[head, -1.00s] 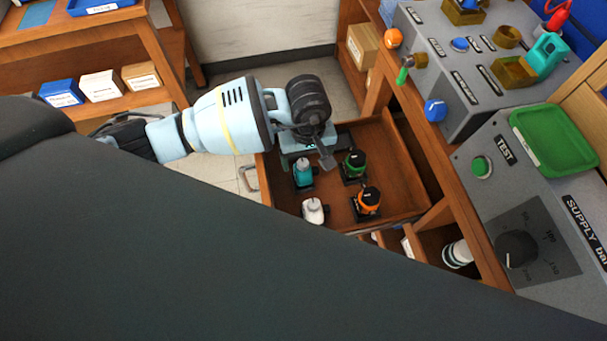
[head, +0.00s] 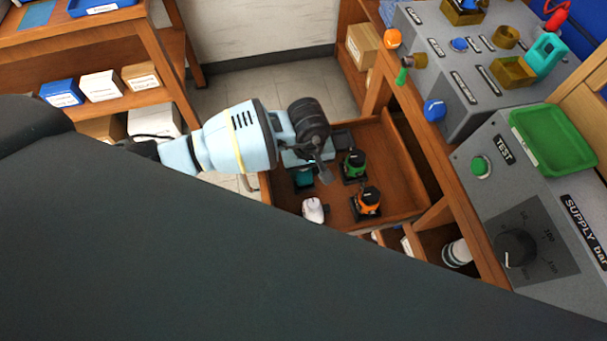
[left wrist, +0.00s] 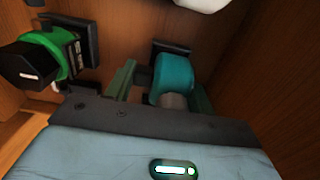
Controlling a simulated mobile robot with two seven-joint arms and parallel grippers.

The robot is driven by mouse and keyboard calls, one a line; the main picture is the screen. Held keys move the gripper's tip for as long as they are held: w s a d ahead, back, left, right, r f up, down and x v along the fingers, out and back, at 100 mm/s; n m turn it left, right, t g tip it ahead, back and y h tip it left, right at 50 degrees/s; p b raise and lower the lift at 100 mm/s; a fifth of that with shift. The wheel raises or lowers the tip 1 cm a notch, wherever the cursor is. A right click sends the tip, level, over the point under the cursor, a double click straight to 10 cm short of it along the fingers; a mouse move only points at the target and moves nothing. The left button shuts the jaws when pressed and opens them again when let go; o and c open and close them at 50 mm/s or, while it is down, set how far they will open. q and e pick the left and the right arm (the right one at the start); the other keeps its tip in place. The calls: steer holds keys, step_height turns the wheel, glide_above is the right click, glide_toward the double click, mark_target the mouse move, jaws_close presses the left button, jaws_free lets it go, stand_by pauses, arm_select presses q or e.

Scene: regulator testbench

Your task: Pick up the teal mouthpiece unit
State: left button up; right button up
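The teal unit (head: 303,180) stands in the open wooden drawer, partly hidden under my left gripper (head: 314,170). In the left wrist view, the teal unit (left wrist: 173,74) has a rounded teal body and a grey end. It lies between the two greenish fingers, nearer the right one. The fingers are open, with a gap at the left finger; contact on the right cannot be told. Another teal piece (head: 546,54) is on the bench panel, by a brass holder. My right gripper is not in view.
In the drawer (head: 400,207), a green unit (head: 354,163), an orange unit (head: 367,201) and a white unit (head: 313,210) stand close by. The green unit (left wrist: 45,52) is left of the fingers in the wrist view. The drawer walls and bench edge bound the space.

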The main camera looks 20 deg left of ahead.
arm_select(q)
steer(key=c, duration=0.4)
steer(key=shift+c, duration=0.2)
steer(key=shift+r, duration=0.15)
step_height(320, 180, up, 10)
steer(key=shift+f, duration=0.15)
